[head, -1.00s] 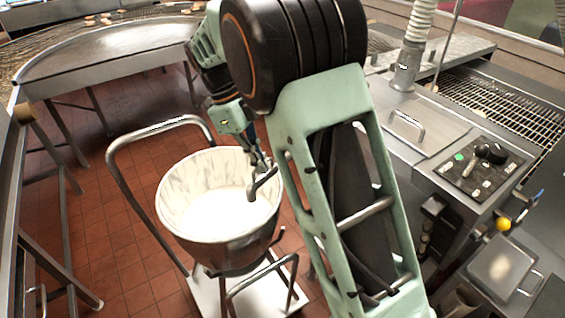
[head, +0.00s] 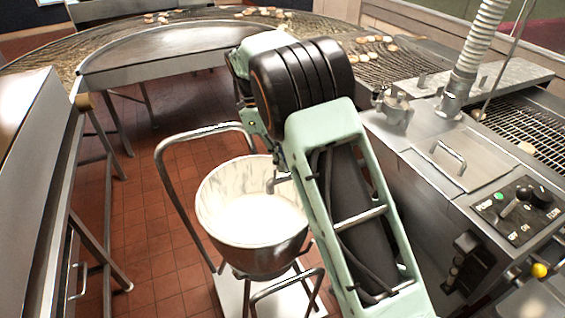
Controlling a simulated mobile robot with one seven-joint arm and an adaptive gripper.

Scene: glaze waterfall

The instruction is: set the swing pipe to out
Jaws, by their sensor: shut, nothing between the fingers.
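The swing pipe (head: 278,181) is a short grey metal pipe with a bent-down end. Its end shows over the right inner side of a metal bowl (head: 245,245) holding white glaze. The rest of the pipe is hidden behind my arm. My wrist shows above the bowl's far right rim, but my gripper's fingers are hidden behind my arm. I cannot tell whether they touch the pipe.
The bowl sits on a wheeled stand with a tall curved handle (head: 165,165). The glazing machine (head: 440,190) stands right, with a control panel (head: 518,210). A conveyor with pastries curves behind. Red tile floor (head: 140,220) is open left of the bowl.

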